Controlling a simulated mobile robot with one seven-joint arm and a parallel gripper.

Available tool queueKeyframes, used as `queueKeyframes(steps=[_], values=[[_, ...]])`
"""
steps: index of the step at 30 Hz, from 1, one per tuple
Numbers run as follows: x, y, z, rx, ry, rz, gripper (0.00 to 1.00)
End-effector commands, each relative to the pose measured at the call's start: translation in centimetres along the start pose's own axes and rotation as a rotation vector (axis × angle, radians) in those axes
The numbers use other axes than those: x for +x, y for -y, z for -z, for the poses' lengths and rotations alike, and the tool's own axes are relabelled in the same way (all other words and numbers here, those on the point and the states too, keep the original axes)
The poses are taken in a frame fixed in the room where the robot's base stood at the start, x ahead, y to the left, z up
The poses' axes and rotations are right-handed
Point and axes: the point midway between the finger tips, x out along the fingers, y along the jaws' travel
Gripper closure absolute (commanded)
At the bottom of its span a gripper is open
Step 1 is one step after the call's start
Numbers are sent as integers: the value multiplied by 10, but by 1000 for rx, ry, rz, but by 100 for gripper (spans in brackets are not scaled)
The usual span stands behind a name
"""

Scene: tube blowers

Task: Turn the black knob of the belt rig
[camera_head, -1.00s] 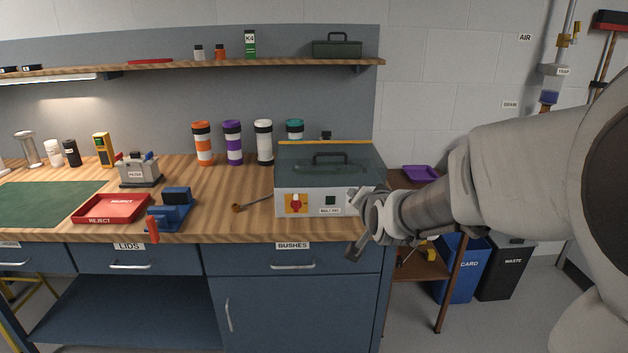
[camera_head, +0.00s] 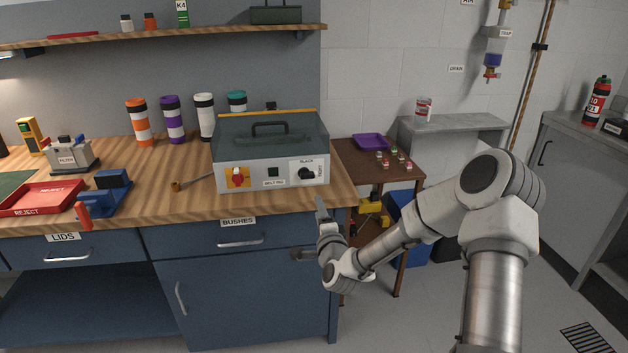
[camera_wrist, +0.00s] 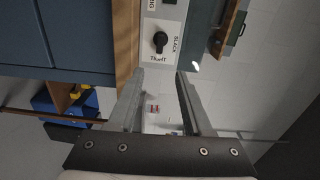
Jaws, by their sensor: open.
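A red switch on a yellow plate (camera_head: 237,177) and a dark green square (camera_head: 272,173) share the panel. The wooden bench edge (camera_head: 250,208) lies below the rig. A side table (camera_head: 345,157) with a purple tray (camera_head: 371,142) stands at the right. Tumblers (camera_head: 172,120) stand behind left.

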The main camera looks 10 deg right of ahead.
Motion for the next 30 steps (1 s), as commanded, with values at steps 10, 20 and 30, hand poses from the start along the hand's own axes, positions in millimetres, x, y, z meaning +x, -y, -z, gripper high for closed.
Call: queueKeyframes(steps=[10, 20, 30], values=[[24, -2, 2, 26, -13, 15, 50], [78, -1, 3, 26, -13, 14, 50], [129, -1, 3, 24, -12, 13, 50]])
